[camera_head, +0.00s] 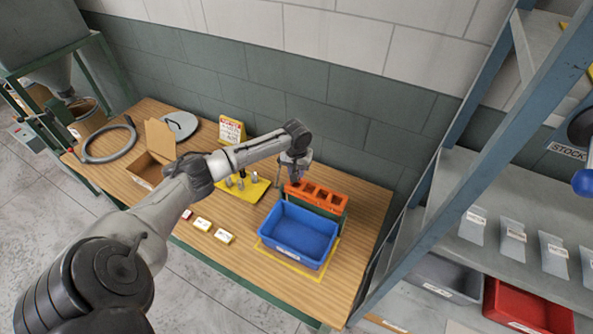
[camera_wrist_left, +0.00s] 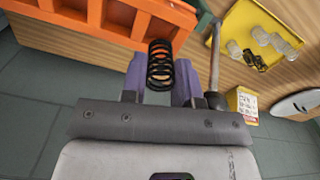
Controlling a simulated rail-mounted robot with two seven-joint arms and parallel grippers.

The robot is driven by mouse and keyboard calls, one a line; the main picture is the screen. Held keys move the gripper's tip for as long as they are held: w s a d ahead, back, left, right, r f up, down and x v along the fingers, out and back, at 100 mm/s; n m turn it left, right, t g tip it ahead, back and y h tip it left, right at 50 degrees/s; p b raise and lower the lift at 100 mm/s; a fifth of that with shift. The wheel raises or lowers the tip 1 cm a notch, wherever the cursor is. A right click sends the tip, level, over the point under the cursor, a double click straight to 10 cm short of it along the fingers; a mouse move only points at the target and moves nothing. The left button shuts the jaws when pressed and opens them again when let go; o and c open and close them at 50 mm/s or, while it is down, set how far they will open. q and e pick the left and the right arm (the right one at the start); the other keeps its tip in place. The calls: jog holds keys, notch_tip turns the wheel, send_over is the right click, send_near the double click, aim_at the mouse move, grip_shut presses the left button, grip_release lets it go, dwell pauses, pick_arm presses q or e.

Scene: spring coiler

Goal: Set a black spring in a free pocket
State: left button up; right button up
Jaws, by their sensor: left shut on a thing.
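My left gripper (camera_head: 294,172) hangs over the wall-side end of the orange rack. In the left wrist view my left gripper (camera_wrist_left: 160,80) has its purple fingers shut on a black spring (camera_wrist_left: 160,62), which is held between them. The coils look intact and the spring's far end sticks out past the fingers. The orange rack (camera_head: 332,206) has a row of square pockets; it also shows in the left wrist view (camera_wrist_left: 100,30), close beyond the spring. Whether any pocket holds a spring is too small to tell. In the head view the spring cannot be made out. My right gripper is not in view.
A blue bin (camera_head: 298,236) stands in front of the rack. A yellow tray (camera_head: 247,188) with several metal pieces lies left of it. An open cardboard box (camera_head: 146,170), a yellow sign (camera_head: 231,129) and small labels (camera_head: 202,224) are on the table. A blue shelf post (camera_head: 455,165) rises at right.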

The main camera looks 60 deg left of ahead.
pick_arm(q)
notch_tip(320, 180, down, 2)
jog(key=shift+f+b, duration=0.1)
jog(key=shift+b, duration=0.85)
jog(key=shift+f, duration=0.95)
jog(key=o, duration=1)
